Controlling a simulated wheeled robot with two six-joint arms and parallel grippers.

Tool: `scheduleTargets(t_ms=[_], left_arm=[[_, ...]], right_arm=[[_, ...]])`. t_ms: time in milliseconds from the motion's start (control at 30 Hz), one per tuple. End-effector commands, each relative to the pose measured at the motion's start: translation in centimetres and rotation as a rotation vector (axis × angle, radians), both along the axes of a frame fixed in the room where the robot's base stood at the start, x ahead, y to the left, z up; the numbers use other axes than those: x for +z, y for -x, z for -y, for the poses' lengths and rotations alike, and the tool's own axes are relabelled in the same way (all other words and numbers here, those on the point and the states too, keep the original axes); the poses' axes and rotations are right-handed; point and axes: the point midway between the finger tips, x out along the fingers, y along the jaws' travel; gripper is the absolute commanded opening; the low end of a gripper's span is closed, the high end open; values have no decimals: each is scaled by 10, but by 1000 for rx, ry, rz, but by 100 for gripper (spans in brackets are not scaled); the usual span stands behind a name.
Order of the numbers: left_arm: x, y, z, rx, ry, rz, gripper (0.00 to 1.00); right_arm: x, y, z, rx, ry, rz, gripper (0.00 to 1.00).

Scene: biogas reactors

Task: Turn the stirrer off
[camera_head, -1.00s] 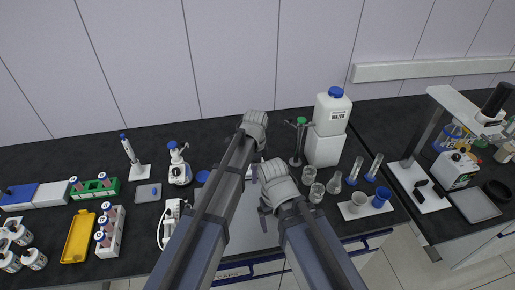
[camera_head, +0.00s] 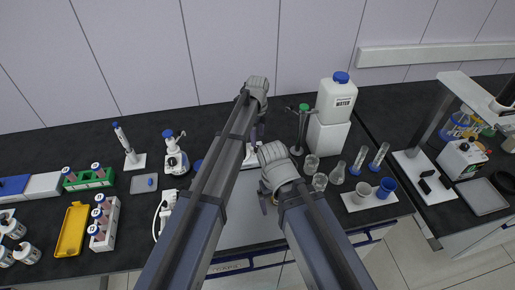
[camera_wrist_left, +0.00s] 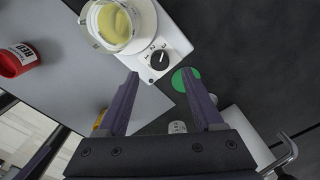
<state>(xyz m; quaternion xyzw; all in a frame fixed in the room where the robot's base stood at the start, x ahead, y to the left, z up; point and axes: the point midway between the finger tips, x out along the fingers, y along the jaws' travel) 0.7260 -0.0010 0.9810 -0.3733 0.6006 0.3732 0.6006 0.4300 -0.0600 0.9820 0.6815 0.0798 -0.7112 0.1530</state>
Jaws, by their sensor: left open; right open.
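The stirrer (camera_wrist_left: 172,35) is a white box with a black knob (camera_wrist_left: 160,58) on its front, seen in the left wrist view. A glass beaker (camera_wrist_left: 116,22) with yellow liquid stands on it. In the head view only a white piece of the stirrer (camera_head: 250,158) shows between my arms. My left gripper (camera_wrist_left: 162,85) is open and empty, its fingertips apart from the knob and just below it in the wrist picture. It also shows in the head view (camera_head: 257,134), partly hidden by its arm. My right gripper (camera_head: 266,202) is open, lower down near the bench's front.
A green disc (camera_wrist_left: 188,80) shows by the left gripper's right finger. A stand with a green top (camera_head: 304,107), a water canister (camera_head: 337,98) and glassware (camera_head: 320,181) are to the right. A red container (camera_wrist_left: 18,60) lies left in the wrist view.

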Motion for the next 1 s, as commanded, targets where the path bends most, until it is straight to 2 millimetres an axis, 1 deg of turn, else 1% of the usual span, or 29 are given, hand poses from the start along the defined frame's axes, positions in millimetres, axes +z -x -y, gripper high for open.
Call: scheduleTargets(t_ms=[33, 100, 300, 400, 533, 767, 867, 1000], left_arm=[[-12, 0, 0, 0, 0, 0, 68], [-21, 0, 0, 0, 0, 0, 68], [-46, 0, 0, 0, 0, 0, 68], [-54, 0, 0, 0, 0, 0, 68], [-58, 0, 0, 0, 0, 0, 68], [-56, 0, 0, 1, 0, 0, 68], [-56, 0, 0, 1, 0, 0, 59], [-57, 0, 0, 1, 0, 0, 43]], right_arm=[[-12, 0, 0, 0, 0, 0, 92], [-21, 0, 0, -1, 0, 0, 92], [-46, 0, 0, -1, 0, 0, 92], [-54, 0, 0, -1, 0, 0, 92], [-58, 0, 0, -1, 0, 0, 92], [-56, 0, 0, -1, 0, 0, 92], [-56, 0, 0, 0, 0, 0, 92], [-56, 0, 0, 0, 0, 0, 92]])
